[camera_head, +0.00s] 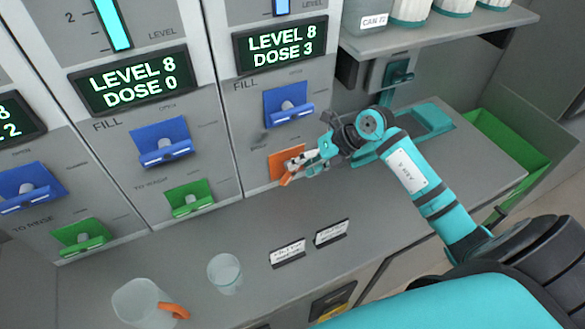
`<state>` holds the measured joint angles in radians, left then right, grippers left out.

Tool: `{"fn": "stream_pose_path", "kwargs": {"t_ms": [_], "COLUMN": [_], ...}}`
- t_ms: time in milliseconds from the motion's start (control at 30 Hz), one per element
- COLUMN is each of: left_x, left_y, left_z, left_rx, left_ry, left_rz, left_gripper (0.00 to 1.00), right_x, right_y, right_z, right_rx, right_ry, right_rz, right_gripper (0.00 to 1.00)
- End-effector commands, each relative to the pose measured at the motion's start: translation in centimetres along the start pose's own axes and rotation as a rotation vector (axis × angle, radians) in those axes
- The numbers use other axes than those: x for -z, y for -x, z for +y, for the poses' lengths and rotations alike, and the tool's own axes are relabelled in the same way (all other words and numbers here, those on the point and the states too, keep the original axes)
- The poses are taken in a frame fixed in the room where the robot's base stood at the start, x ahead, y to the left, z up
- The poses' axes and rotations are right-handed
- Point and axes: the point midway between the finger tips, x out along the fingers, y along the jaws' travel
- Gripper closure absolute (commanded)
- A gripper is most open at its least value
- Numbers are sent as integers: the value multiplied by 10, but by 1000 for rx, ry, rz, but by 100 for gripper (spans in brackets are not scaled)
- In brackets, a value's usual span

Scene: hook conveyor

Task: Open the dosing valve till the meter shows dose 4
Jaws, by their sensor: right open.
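The right-hand meter (281,46) reads LEVEL 8, DOSE 3. Below it is a blue lever (288,104) marked FILL. Under that is an orange valve lever (287,179) on an orange plate, low on the same panel. My right gripper (303,163) is open at the orange lever, with its fingers in front of the plate. The fingers hide part of the lever, and I cannot tell whether they touch it. My left gripper is not in view.
Another meter (130,84) reads LEVEL 8, DOSE 0, with blue (163,142) and green (190,198) levers below. A glass (224,273) and an orange-handled jug (142,306) stand on the counter (180,245). A green bin (505,150) is at right.

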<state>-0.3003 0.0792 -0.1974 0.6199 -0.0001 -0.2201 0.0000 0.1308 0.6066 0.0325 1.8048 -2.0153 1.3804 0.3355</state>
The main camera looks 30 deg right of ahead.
Motion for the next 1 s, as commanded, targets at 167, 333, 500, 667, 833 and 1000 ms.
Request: {"fn": "stream_pose_path", "kwargs": {"t_ms": [167,333,500,667,833,1000], "left_x": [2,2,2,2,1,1], "left_y": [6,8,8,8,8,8], "left_z": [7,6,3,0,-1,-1], "left_rx": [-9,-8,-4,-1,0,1], "left_ry": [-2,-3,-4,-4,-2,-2], "left_rz": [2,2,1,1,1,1], "left_gripper": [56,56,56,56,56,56], "right_x": [-1,0,0,0,0,0], "right_y": [-29,-44,-47,-47,-47,-47], "right_z": [1,0,0,0,0,0], "right_rx": [-2,0,0,0,0,1], "right_ry": [-3,0,1,1,1,0], "right_rz": [0,0,0,0,0,0], "right_gripper": [56,56,56,56,78,100]}}
